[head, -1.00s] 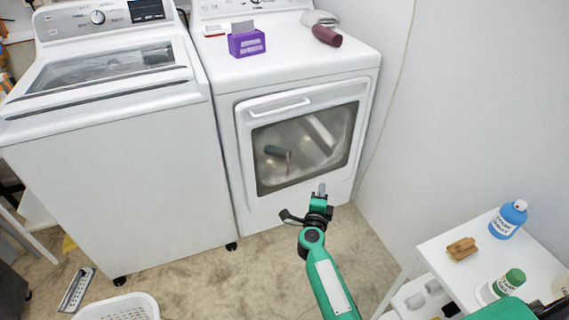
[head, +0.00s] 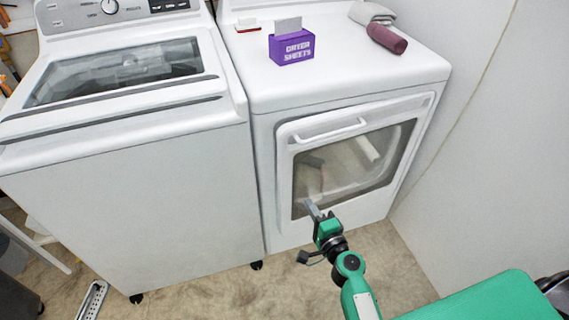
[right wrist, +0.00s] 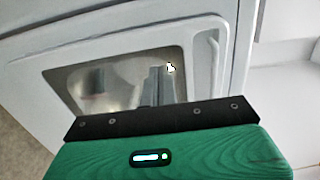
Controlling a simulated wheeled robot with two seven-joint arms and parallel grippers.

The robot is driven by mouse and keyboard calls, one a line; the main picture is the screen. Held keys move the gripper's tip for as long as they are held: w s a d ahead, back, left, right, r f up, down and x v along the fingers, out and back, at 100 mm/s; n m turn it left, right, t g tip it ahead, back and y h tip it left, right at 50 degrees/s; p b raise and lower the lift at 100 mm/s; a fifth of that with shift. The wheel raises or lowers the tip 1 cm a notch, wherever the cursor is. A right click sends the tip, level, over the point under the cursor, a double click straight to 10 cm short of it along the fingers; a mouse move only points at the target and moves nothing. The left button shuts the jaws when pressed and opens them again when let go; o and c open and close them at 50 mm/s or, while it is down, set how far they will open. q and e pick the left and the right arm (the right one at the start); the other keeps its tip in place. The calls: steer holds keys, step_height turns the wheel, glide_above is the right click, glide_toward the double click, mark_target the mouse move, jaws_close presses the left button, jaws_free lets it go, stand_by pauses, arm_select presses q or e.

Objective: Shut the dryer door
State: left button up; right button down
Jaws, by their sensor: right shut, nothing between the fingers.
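The white dryer (head: 268,180) stands against the right wall, with its door (head: 284,160) on the front. The door has a white frame, a glass window and a bar handle (head: 330,134) near its upper left. The door sits flush or nearly flush with the front; I cannot tell whether it is latched. My right gripper (head: 314,211) is shut and empty, in front of the window's lower left corner. I cannot tell whether it touches the door. In the right wrist view the door frame (right wrist: 205,60) and window lie just beyond the gripper. My left gripper is out of view.
A white washer (head: 130,190) stands close on the dryer's left. A purple dryer sheets box (head: 291,48) and a maroon bottle-like item (head: 387,38) are on the dryer top. The wall (head: 490,150) limits room on the right. Some floor (head: 200,300) in front is clear.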

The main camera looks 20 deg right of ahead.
steer(key=p, duration=0.2)
glide_toward(287, 167)
steer(key=w, duration=0.5)
steer(key=shift+w+a, duration=0.2)
steer(key=shift+a, duration=0.05)
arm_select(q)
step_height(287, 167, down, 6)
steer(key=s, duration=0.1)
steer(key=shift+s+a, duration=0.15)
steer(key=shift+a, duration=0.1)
arm_select(e)
steer(key=shift+w+a+f, duration=0.1)
steer(key=shift+w, duration=0.6)
